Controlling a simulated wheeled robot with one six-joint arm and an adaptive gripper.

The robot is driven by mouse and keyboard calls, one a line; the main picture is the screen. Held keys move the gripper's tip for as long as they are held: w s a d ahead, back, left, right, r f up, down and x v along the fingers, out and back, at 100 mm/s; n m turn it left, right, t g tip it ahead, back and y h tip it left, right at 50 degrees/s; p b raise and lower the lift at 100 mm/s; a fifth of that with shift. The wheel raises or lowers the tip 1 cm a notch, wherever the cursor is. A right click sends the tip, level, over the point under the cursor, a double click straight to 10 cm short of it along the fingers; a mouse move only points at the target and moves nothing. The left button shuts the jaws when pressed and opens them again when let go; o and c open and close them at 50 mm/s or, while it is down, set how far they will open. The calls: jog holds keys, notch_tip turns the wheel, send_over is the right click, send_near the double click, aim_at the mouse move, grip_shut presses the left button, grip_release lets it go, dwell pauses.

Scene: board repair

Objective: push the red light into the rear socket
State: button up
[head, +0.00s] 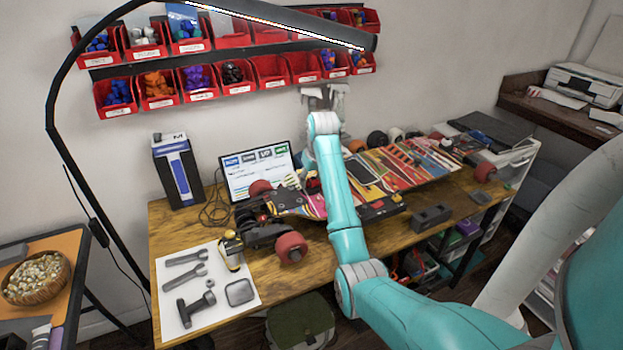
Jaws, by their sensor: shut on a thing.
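The skateboard (375,178) lies across the workbench, its deck painted in red, yellow and multicoloured stripes. Its near left end carries a dark truck and a red wheel (291,247). My arm reaches up over the middle of the board, and grey parts of my wrist show against the wall. My gripper's fingers are hidden behind my forearm, and whatever they hold is hidden too. I cannot make out the red light or the rear socket. A small red and dark patch shows just left of my forearm, too small to identify.
A screen (258,172) and a boxed item (178,170) stand behind the board. A white sheet with tools (205,285) lies at the bench's front left. A dark grey block (431,218) sits right of my forearm. Red bins (159,88) and a lamp arm (270,22) are above.

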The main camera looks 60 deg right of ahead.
jog(key=shift+f, duration=0.1)
jog(key=o, duration=1.5)
jog(key=shift+o, duration=0.2)
jog(key=shift+r, duration=1.5)
